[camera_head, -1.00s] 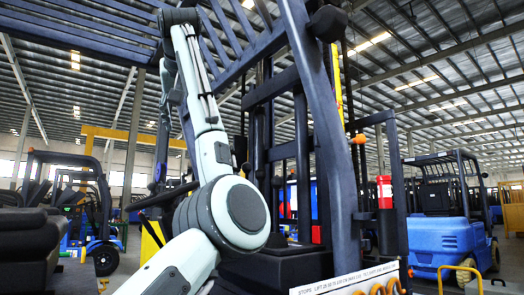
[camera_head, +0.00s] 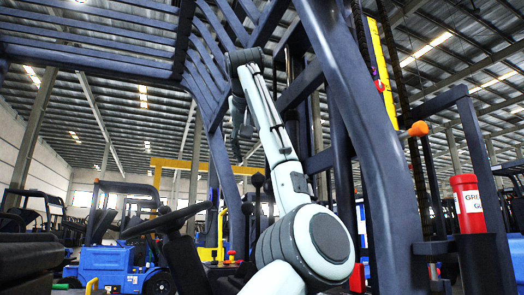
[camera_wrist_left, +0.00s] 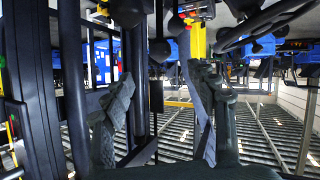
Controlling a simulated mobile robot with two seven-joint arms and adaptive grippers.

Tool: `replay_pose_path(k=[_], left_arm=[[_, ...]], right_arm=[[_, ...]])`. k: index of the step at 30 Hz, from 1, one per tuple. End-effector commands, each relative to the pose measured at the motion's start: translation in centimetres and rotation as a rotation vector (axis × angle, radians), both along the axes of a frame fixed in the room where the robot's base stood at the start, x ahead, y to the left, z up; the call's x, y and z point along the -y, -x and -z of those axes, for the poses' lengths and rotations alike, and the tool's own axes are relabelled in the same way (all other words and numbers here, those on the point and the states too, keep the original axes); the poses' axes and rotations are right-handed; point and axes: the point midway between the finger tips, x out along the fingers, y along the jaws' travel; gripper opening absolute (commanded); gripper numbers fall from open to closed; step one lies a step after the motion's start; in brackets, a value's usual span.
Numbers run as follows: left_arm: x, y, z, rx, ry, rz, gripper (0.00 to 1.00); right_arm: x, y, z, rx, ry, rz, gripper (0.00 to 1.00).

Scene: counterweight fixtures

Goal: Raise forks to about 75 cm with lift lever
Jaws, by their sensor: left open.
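My left arm rises in the middle of the head view and bends over at the top. My left gripper (camera_head: 241,128) hangs there, fingers downward, above the forklift's controls. Its two dark fingers stand apart in the left wrist view (camera_wrist_left: 162,82), open and empty. Black-knobbed levers (camera_head: 257,181) stand below the gripper, beside the steering wheel; I cannot tell which is the lift lever. A dark rod with a knob (camera_wrist_left: 160,50) shows between the fingers in the wrist view, not visibly touched. The forks are not visible. My right gripper is not in view.
The steering wheel (camera_head: 167,219) is left of the levers. A thick dark blue overhead-guard post (camera_head: 362,130) stands right of my arm. A yellow strip (camera_head: 376,50) with a red marker runs up near the mast. A red canister (camera_head: 467,204) is at right. Other forklifts (camera_head: 113,263) stand behind.

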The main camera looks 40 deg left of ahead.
Motion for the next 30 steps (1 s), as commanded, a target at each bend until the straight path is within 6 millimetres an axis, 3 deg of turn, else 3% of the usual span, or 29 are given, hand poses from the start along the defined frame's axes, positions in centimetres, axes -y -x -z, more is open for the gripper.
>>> replay_pose_path(k=[6,15,30], left_arm=[[-2.2,-3.0,1.9,-0.005,0.002,0.002,0.59],[-5.0,-6.4,3.9,-0.003,0.0,-0.002,0.59],[-5.8,-7.5,4.5,0.0,0.0,0.0,0.57]], right_arm=[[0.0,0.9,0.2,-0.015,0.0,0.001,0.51],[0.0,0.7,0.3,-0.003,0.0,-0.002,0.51],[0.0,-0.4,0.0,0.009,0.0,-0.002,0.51]])
